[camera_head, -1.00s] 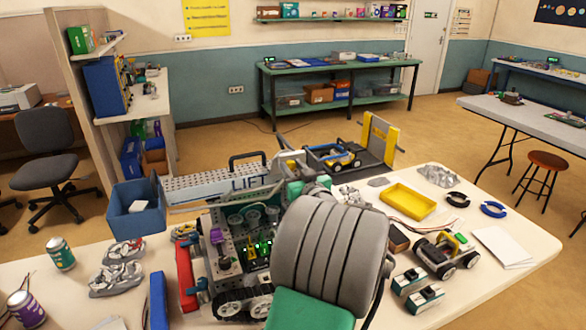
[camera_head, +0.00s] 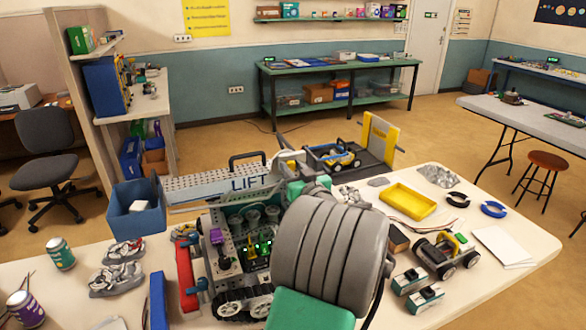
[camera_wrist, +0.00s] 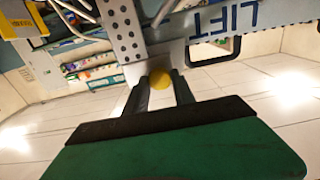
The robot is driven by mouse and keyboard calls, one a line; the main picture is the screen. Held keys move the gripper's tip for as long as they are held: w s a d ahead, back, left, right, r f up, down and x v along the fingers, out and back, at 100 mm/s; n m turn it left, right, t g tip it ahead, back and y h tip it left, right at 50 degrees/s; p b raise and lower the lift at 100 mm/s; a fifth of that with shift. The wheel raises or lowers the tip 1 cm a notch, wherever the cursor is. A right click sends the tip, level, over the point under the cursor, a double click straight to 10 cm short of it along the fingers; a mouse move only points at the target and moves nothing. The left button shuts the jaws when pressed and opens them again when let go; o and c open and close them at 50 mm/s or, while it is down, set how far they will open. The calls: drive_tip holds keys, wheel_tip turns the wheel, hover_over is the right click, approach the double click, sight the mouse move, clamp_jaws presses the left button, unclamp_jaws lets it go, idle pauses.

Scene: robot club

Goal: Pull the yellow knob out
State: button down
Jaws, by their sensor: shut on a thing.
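The yellow knob (camera_wrist: 160,79) shows in the wrist view as a round yellow end between the two dark fingers of my gripper (camera_wrist: 161,88). The gripper is shut on it. The knob sits just in front of the grey, perforated metal of the machine, beside the LIFT arm (camera_wrist: 215,22). In the head view the machine (camera_head: 228,255) stands on the table with its LIFT beam (camera_head: 235,184) pointing left. My grey arm covers its right side, and the knob and fingertips are hidden there.
The white table (camera_head: 500,240) also holds a yellow tray (camera_head: 407,201), a small wheeled robot (camera_head: 446,250), two battery-like blocks, cans (camera_head: 60,253) at the left and a blue bin (camera_head: 137,208). Clear table lies at right front.

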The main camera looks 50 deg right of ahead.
drive_tip(key=shift+s+f+b, duration=0.15)
drive_tip(key=shift+s+b, duration=0.05)
drive_tip(key=shift+b, duration=0.2)
drive_tip(key=shift+b+v, duration=1.1)
drive_tip(key=shift+b, duration=0.05)
drive_tip(key=shift+w, duration=0.1)
drive_tip(key=c, duration=1.2)
unclamp_jaws()
drive_tip(key=shift+s+a, duration=0.15)
drive_tip(key=shift+s, duration=0.05)
drive_tip(key=shift+c, duration=0.2)
drive_tip(key=shift+o, duration=0.8)
drive_tip(key=shift+w, duration=0.1)
